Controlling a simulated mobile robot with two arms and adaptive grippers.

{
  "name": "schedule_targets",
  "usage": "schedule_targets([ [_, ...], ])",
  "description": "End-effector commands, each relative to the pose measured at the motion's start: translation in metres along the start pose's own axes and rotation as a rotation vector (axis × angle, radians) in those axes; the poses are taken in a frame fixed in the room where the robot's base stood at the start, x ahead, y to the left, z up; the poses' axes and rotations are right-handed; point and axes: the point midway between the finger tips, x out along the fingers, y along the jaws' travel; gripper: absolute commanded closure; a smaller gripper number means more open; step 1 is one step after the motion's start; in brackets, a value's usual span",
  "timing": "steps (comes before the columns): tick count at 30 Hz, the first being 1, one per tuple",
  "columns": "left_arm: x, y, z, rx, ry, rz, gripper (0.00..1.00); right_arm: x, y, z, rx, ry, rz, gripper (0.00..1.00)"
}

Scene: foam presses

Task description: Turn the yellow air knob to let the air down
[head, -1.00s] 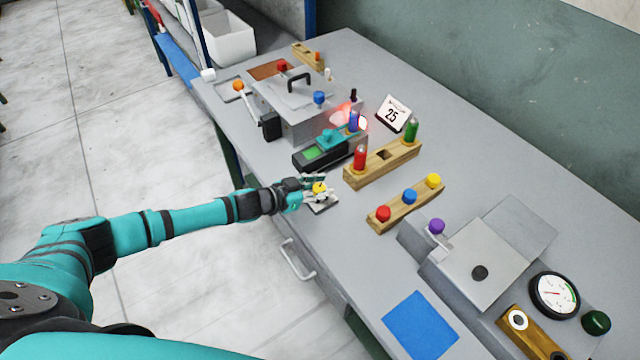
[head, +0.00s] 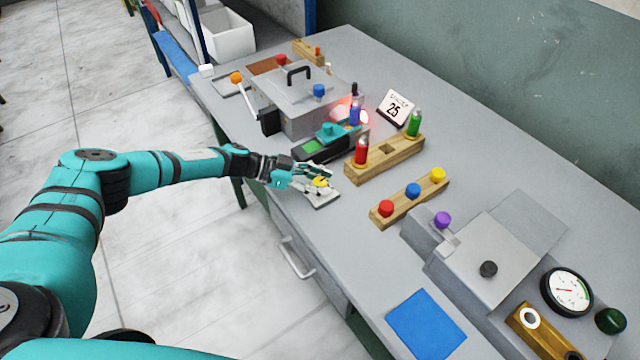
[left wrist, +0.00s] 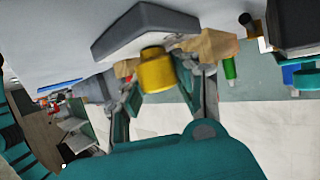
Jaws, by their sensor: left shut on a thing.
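The yellow air knob (head: 320,182) stands on a small grey base plate (head: 322,200) near the table's front edge. In the left wrist view the yellow knob (left wrist: 156,70) sits between my left gripper's fingers, with its grey base (left wrist: 140,25) beyond it. My left gripper (head: 316,178) is shut on the knob and partly covers it in the head view. My right gripper is in neither view.
Close by stand a wooden block (head: 385,160) with red and green pegs, a wooden strip (head: 410,205) with red, blue and yellow knobs, and a teal-topped device (head: 325,145). A grey press (head: 300,100) stands behind. A blue mat (head: 426,325) lies in front.

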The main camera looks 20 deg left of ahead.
Motion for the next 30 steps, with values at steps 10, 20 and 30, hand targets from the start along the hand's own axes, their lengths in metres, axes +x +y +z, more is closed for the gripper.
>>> schedule_targets([
  [10, 0.0001, 0.0003, 0.0003, 0.002, -0.001, 0.008, 1.00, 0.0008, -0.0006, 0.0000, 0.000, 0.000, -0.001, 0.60],
  [20, 0.0004, 0.0006, 0.0003, 0.002, 0.000, 0.008, 0.43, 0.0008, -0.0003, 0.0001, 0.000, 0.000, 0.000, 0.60],
  [30, -0.0071, 0.0000, 0.0005, 0.002, 0.000, 0.006, 0.43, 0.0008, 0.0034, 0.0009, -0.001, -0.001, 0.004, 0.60],
])
